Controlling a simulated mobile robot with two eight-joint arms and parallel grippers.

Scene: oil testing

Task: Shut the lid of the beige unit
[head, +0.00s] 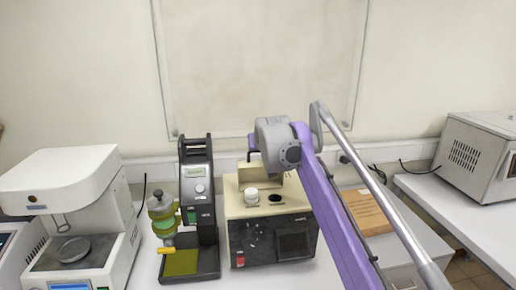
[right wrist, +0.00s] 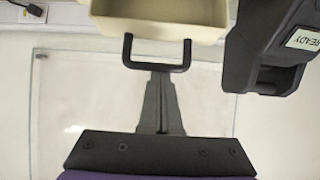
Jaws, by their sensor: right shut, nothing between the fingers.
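The beige unit (head: 235,212) stands on the bench in the head view, with a black front panel. Its lid (head: 250,172) is raised at the back of its top; part of it is hidden by my right wrist. The right wrist view shows the hollow beige lid (right wrist: 160,18) at the top, with a black U-shaped handle (right wrist: 157,67) at its edge. My right gripper (right wrist: 158,76) is shut and empty, its fingertips at the handle's bar; I cannot tell whether they touch. In the head view its fingers are hidden. My left gripper is not in view.
A black device (head: 198,185) with a green vessel (head: 161,212) stands left of the beige unit. A white instrument (head: 75,180) is further left.

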